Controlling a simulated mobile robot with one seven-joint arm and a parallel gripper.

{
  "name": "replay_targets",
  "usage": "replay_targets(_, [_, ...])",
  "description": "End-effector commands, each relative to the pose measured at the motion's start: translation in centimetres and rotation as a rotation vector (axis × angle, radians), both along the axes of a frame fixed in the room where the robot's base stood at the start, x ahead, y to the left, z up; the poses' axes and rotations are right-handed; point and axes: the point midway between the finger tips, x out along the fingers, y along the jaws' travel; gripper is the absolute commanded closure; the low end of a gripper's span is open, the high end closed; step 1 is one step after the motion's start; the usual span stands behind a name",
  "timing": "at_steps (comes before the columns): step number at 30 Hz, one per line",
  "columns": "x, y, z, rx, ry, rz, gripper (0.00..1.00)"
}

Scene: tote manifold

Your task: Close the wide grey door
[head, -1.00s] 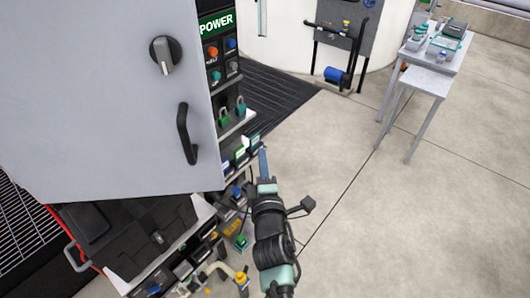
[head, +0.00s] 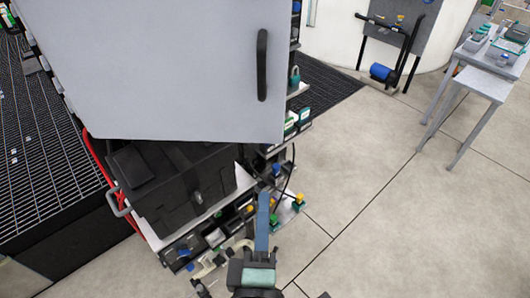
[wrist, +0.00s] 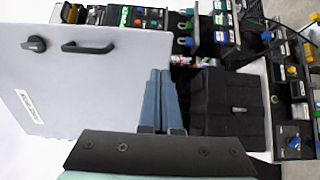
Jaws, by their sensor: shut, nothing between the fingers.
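The wide grey door (head: 160,70) is a large flat light-grey panel across the upper left of the head view, with a black bar handle (head: 262,65) near its right edge. In the wrist view the door (wrist: 90,90) fills the left, with its handle (wrist: 88,48) and a dark knob (wrist: 35,44). It stands open, with shelves of gear visible past its edge. My gripper (head: 263,198) is below the door's lower right corner in the head view. In the wrist view its blue fingers (wrist: 160,74) are together and empty, overlapping the door's right edge; contact cannot be told.
A black case (head: 175,185) sits on a low shelf below the door. Shelves with padlocks (head: 294,75) and small parts stand beside it. A dark grating (head: 40,130) lies left. Open concrete floor (head: 370,200) lies right, with a small table (head: 485,85) beyond.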

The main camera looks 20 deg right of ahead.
Motion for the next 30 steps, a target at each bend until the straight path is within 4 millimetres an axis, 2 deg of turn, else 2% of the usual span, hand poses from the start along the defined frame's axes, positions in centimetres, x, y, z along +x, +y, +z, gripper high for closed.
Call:
replay_targets(5, [1.8,-0.8,0.6,0.000,-0.002,0.000,1.00])
replay_targets(21, [10.4,-4.7,0.5,0.001,-0.001,-0.001,1.00])
replay_targets(30, [12.5,-5.6,0.2,-0.001,-0.001,-0.001,1.00])
